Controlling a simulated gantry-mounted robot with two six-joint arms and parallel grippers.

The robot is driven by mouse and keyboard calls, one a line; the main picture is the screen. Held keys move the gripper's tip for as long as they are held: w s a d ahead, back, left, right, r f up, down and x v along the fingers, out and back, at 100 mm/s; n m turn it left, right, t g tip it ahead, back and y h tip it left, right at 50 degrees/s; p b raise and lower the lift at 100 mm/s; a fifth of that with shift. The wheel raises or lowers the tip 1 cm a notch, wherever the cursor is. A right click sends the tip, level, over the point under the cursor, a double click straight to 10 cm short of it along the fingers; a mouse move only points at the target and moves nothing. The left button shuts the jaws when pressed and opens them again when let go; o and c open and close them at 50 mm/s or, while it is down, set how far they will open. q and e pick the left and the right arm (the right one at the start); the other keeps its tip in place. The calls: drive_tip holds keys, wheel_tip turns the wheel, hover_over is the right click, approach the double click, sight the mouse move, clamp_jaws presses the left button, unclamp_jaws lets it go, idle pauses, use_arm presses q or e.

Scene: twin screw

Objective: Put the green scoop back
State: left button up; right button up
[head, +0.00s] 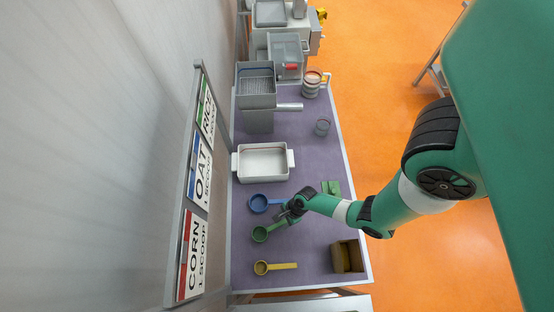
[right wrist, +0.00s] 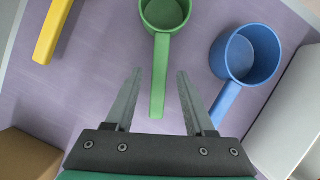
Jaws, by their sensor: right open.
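The green scoop (head: 260,234) lies on the purple table between the blue and yellow scoops. In the right wrist view its cup (right wrist: 164,12) is at the top, and its handle (right wrist: 159,80) points down between my fingers. My right gripper (head: 284,217) is at the handle; it also shows in the right wrist view (right wrist: 160,76). It is open, with one finger on each side of the handle and visible gaps. Whether the fingertips are level with the handle cannot be told. My left gripper is not in view.
A blue scoop (right wrist: 246,54) lies close on the right, a yellow scoop (head: 262,268) on the other side. A white tray (head: 263,178), a brown box (head: 347,256) and a small green piece (head: 331,188) stand nearby. Sign boards (head: 196,185) line the wall.

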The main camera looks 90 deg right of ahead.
drive_tip(key=p+v, duration=0.6)
drive_tip(key=v, duration=0.3)
drive_tip(key=shift+r, duration=0.25)
